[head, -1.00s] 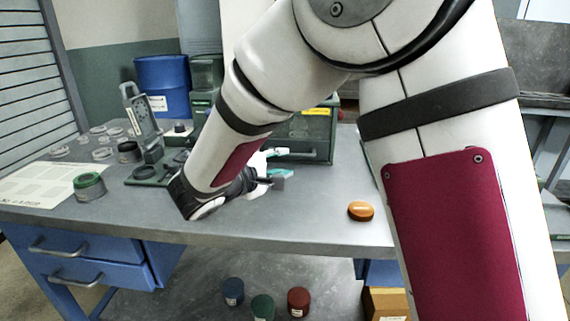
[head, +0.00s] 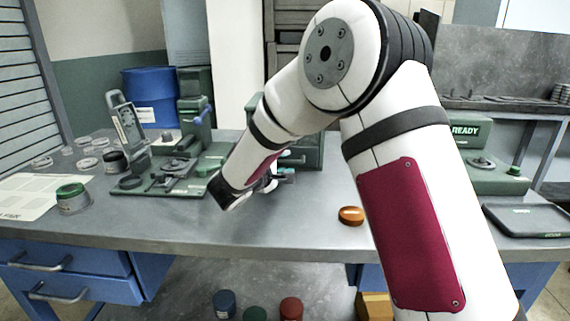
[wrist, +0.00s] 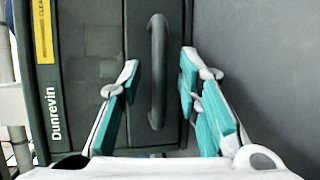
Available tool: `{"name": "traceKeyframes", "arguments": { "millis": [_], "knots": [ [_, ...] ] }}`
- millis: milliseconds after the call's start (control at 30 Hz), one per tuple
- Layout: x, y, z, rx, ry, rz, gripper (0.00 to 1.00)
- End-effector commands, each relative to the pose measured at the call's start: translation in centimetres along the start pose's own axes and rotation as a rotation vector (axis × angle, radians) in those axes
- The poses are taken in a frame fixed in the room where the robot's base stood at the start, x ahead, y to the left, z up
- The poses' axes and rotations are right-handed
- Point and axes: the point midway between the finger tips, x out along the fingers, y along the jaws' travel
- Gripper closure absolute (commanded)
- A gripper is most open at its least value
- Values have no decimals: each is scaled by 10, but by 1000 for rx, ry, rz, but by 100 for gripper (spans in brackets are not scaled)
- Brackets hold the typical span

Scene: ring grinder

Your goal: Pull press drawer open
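In the wrist view a dark green front (wrist: 80,110) marked Dunrevin, with a yellow label strip, carries a dark bar handle (wrist: 157,70). My gripper (wrist: 160,62) is open, with one teal-padded finger on each side of the handle. The handle lies in the gap, and I see no clear contact. In the head view the green unit (head: 313,150) stands at the back of the bench, partly hidden behind my arm. My gripper (head: 283,176) is in front of it, low over the bench and mostly hidden by my wrist. The drawer looks closed.
An orange puck (head: 351,215) lies on the grey bench (head: 300,225) near the front edge. A green press-like fixture (head: 165,175), a green-lidded jar (head: 72,197) and a blue drum (head: 150,97) are on the left. A green READY unit (head: 485,160) stands right.

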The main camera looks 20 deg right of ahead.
Motion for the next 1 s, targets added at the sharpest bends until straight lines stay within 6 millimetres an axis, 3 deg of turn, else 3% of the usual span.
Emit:
{"name": "traceKeyframes", "arguments": {
  "millis": [133, 433, 467, 600, 1000],
  "knots": [
    [10, 0, 1, 1, -2, -1, 69],
    [12, 0, 0, 0, 0, 0, 69],
    [12, 0, 0, 0, 0, 0, 71],
    [12, 0, 0, 0, -1, 0, 100],
    [5, -2, 3, -1, 1, 1, 100]
  ]
}}
